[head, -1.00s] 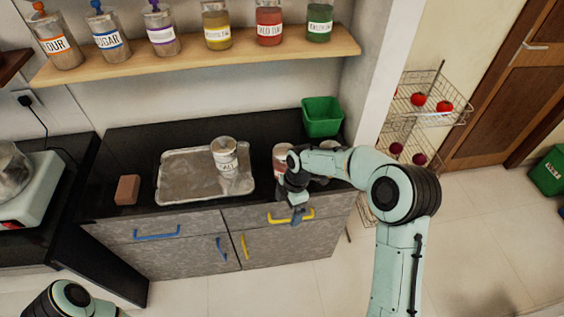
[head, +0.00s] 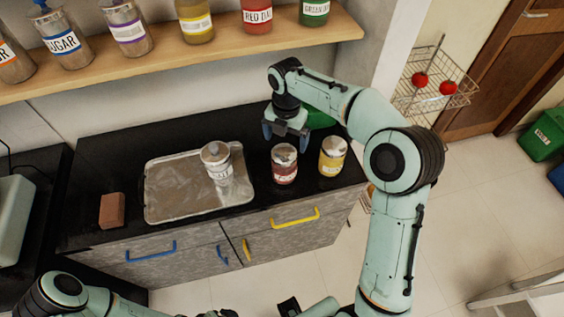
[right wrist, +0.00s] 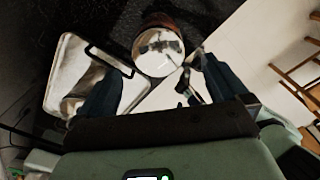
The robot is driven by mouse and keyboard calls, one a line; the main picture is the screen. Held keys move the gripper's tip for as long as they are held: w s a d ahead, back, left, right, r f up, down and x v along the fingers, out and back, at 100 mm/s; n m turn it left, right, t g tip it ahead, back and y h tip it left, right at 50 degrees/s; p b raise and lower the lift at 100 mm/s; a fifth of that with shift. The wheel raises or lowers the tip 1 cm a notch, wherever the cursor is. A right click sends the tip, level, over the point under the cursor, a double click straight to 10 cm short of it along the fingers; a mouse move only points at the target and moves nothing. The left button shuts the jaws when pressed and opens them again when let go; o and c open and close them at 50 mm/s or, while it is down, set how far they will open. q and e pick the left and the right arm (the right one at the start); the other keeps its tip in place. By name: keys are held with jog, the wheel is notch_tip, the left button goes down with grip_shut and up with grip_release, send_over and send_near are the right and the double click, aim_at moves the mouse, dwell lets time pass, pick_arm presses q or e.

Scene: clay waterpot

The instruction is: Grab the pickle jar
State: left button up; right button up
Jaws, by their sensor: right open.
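Three jars stand low on the black counter. One jar with a red-brown body and a shiny lid (head: 284,165) is right of the tray. A yellow jar (head: 332,157) stands to its right. A grey jar (head: 217,165) stands on the tray. The labels are too small to read, so I cannot tell which holds pickles. My right gripper (head: 286,133) is open and empty, just behind and above the red-brown jar. In the right wrist view that jar's round lid (right wrist: 158,52) lies ahead, between the open fingers (right wrist: 157,88). My left arm enters at bottom left; its jaws cannot be made out.
A metal tray (head: 165,205) and a brown block (head: 113,210) lie on the counter's left. A green bin (head: 320,119) is partly hidden behind my right arm. A shelf (head: 150,62) with several jars runs above. A wire rack (head: 432,100) stands at right.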

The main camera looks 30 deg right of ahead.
aim_at(284, 153)
notch_tip(284, 153, down, 4)
jog(key=shift+s, duration=0.1)
jog(key=shift+a+f+b, duration=0.15)
jog(key=shift+f+b, duration=0.3)
jog(key=shift+f, duration=2.25)
pick_arm(q)
jog(key=shift+s+f, duration=0.4)
jog(key=shift+f, duration=0.25)
pick_arm(e)
jog(key=shift+c, duration=0.3)
